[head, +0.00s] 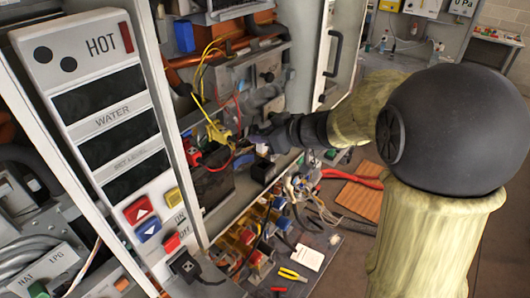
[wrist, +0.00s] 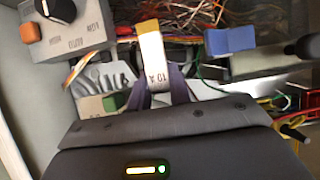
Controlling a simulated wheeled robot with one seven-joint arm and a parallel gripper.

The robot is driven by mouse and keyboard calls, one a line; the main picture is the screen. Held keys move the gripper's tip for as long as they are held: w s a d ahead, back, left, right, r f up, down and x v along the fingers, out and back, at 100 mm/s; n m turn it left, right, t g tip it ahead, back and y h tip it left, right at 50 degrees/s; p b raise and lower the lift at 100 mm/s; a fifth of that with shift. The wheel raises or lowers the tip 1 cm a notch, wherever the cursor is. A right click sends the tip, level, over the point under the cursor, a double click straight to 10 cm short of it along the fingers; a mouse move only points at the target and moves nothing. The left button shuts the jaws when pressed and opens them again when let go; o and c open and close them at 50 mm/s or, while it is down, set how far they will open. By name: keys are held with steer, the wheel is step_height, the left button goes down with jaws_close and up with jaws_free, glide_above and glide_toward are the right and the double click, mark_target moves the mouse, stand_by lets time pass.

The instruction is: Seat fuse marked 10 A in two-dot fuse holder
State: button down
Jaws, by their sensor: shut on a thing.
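My gripper (wrist: 155,95) is shut on the fuse (wrist: 151,65), a slim pale piece with a tan upper end, and "10 A" shows on its face. The fuse sticks out past the fingertips and looks nearly upright in the wrist view. In the head view my gripper (head: 262,137) is inside the open heater cabinet, to the right of a yellow connector (head: 219,131). I cannot pick out a fuse holder with two dots in either view.
In the wrist view a grey box with a black knob (wrist: 58,9) is at upper left and a blue block (wrist: 230,41) at upper right. The head view shows a tall control panel (head: 95,120) at left, loose wires, and red-handled pliers (head: 350,177) below.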

mark_target(263, 155)
steer(key=shift+s+d+f, duration=0.1)
steer(key=shift+s+f, duration=0.05)
steer(key=shift+f, duration=0.95)
steer(key=shift+f, duration=0.2)
steer(key=shift+s+d+f, duration=0.1)
steer(key=shift+s+f, duration=0.05)
steer(key=shift+f, duration=1.05)
steer(key=shift+s+f, duration=0.15)
steer(key=shift+f, duration=1)
steer(key=c, duration=1.3)
jaws_free()
steer(key=shift+w, duration=0.25)
steer(key=shift+s+d+r, duration=0.3)
steer(key=shift+d+r, duration=0.2)
steer(key=shift+r, duration=0.1)
steer(key=b+v, duration=0.1)
steer(key=v, duration=0.9)
steer(key=shift+s, duration=0.25)
steer(key=shift+d+r, duration=0.1)
